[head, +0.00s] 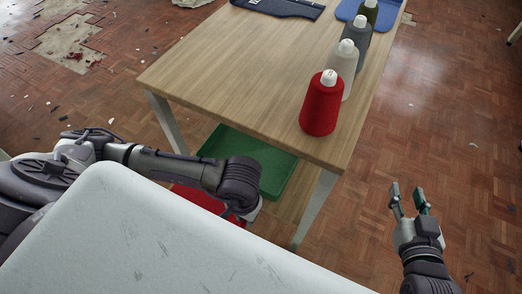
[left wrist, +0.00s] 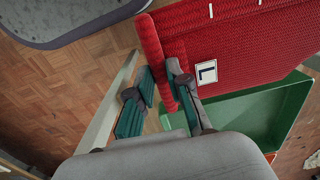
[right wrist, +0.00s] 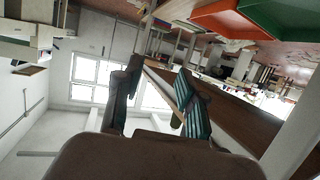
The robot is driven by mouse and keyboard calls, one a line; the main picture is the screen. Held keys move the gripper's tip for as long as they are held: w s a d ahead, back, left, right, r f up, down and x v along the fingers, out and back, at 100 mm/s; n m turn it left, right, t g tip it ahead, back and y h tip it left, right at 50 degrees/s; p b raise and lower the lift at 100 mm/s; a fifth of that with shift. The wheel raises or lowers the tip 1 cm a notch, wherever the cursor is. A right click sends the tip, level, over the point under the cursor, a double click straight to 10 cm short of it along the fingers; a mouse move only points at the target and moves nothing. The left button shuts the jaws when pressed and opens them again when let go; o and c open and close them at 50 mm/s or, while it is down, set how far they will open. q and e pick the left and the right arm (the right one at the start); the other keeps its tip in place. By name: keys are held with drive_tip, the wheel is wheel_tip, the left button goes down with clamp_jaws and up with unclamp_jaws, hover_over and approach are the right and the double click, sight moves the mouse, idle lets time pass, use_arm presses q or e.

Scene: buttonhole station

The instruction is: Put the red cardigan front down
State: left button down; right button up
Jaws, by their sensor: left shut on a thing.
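The red cardigan front (left wrist: 235,50) is a red ribbed panel with a rolled edge band and a white tag marked "L", in the left wrist view. My left gripper (left wrist: 160,100) is shut on its edge band. In the head view a strip of the red cardigan front (head: 208,203) shows below the left forearm; my own pale body hides the rest. The left gripper's fingers are mostly hidden there. My right gripper (head: 409,200) is open and empty, out over the floor right of the table; its parted fingers show in the right wrist view (right wrist: 155,100).
A green tray (head: 285,180) sits on the lower shelf. The front-left tabletop is bare.

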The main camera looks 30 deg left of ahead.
use_arm(q)
drive_tip(key=w+b, duration=0.1)
drive_tip(key=w, duration=1)
drive_tip(key=b, duration=0.2)
hover_over(276, 179)
wheel_tip(276, 179, down, 3)
drive_tip(key=shift+f, duration=0.2)
wheel_tip(276, 179, down, 4)
drive_tip(key=shift+r+b, duration=0.1)
drive_tip(key=shift+b, duration=0.8)
drive_tip(key=shift+f, duration=0.2)
use_arm(e)
drive_tip(key=s+r+t+y, duration=0.2)
drive_tip(key=r+t, duration=0.4)
drive_tip(key=r, duration=0.3)
drive_tip(key=s+a+r+t+y, duration=0.1)
drive_tip(key=s+r+t+y, duration=0.1)
drive_tip(key=r+t, duration=0.5)
wheel_tip(276, 179, up, 2)
drive_tip(key=shift+s+a+r+y, duration=0.2)
drive_tip(key=shift+s+y, duration=0.1)
drive_tip(key=shift+y, duration=0.1)
